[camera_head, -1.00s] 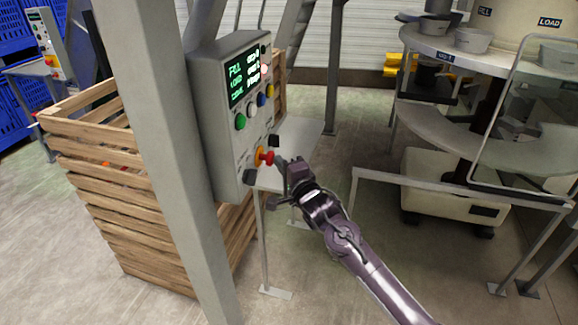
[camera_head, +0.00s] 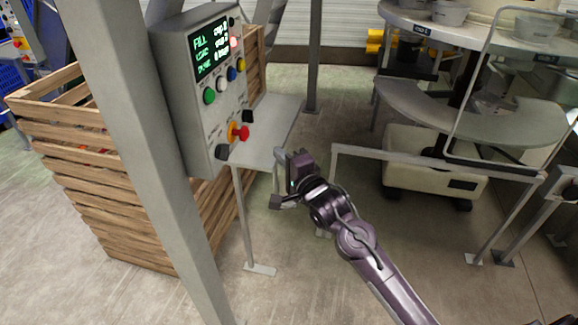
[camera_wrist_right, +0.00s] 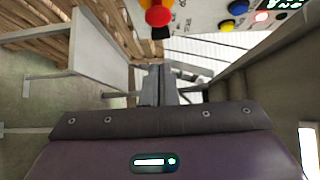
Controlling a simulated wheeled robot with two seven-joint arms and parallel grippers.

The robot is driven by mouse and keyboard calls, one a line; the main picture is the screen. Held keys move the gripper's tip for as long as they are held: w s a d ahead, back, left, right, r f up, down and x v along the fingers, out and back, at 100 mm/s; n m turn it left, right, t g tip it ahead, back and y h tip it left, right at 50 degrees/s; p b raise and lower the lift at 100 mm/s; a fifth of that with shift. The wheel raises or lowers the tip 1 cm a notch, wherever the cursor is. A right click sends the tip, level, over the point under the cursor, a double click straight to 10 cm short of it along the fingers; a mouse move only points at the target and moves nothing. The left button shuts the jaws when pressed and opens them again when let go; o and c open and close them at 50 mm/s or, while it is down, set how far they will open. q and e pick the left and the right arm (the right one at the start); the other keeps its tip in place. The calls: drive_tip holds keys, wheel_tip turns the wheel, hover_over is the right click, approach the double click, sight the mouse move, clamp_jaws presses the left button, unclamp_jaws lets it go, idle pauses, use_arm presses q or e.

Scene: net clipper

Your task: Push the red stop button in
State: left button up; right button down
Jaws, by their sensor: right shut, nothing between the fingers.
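The red stop button (camera_head: 243,132) sticks out from its yellow base on the lower front of the grey control box (camera_head: 183,110). It also shows at the top of the right wrist view (camera_wrist_right: 158,14). My right gripper (camera_head: 283,158) is shut and empty. It is to the right of the button and a little lower, with a clear gap between them. In the right wrist view its shut fingers (camera_wrist_right: 158,88) lie below the button in the picture. My left gripper is not in view.
Green, white, blue and yellow buttons and a lit screen (camera_head: 211,50) are above the stop button. Black knobs flank it. A grey post (camera_head: 140,130) stands at the left before a wooden crate (camera_head: 75,165). A small shelf (camera_head: 272,125) and a rail (camera_head: 430,163) are near my right arm.

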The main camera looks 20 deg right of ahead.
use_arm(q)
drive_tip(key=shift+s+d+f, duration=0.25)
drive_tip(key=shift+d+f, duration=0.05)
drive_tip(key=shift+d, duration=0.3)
use_arm(e)
drive_tip(key=s, duration=0.1)
drive_tip(key=s+d, duration=0.1)
drive_tip(key=s, duration=0.1)
